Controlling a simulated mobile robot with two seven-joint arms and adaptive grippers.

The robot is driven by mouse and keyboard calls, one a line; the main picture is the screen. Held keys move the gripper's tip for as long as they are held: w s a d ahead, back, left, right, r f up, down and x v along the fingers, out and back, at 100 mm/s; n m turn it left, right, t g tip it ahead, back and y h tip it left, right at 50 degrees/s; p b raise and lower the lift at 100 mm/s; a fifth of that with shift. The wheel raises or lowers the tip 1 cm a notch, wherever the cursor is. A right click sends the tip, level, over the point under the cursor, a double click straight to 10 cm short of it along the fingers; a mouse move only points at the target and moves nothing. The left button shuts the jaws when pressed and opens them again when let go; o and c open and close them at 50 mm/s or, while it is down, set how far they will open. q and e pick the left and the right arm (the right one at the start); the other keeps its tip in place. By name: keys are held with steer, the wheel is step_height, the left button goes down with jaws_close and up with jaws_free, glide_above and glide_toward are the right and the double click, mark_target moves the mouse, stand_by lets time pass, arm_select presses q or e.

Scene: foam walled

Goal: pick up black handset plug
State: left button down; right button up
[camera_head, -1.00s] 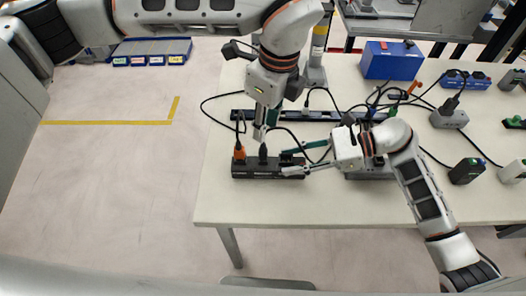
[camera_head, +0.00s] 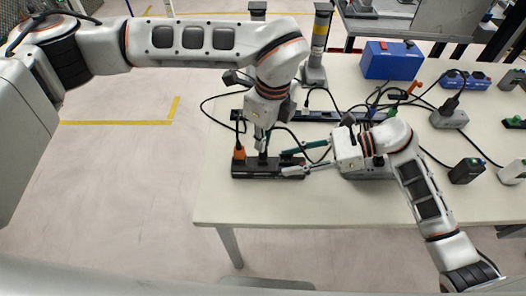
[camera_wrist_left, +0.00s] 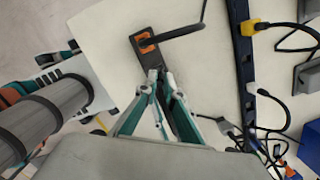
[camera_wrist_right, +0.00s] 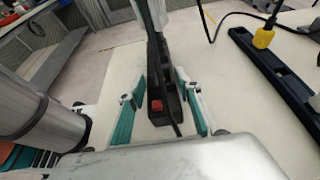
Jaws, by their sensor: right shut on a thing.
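The black handset plug (camera_head: 263,160) stands in the black power strip (camera_head: 248,173) on the table, right of an orange plug (camera_head: 239,155). My left gripper (camera_head: 262,146) points down at the black plug from above. In the left wrist view its fingertips (camera_wrist_left: 159,76) are close together at the strip, beside the orange plug (camera_wrist_left: 146,41); they hide most of the black plug, and I cannot tell whether they grip it. My right gripper (camera_head: 292,163) is shut on the right end of the strip. In the right wrist view its fingers flank the strip (camera_wrist_right: 157,88), near a red switch (camera_wrist_right: 157,105).
A long dark rail (camera_head: 345,116) lies behind the strip, with cables around it. A blue box (camera_head: 391,61) stands at the back. A black block (camera_head: 466,171) and a grey socket box (camera_head: 449,118) stand at right. The front of the table is clear.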

stand_by(0.3)
arm_select(q)
step_height(320, 180, up, 10)
steer(key=shift+r, duration=0.1)
stand_by(0.4)
arm_select(e)
steer(key=o, duration=1.4)
steer(key=shift+c, duration=0.2)
steer(key=v, duration=1.2)
steer(key=shift+s, duration=0.15)
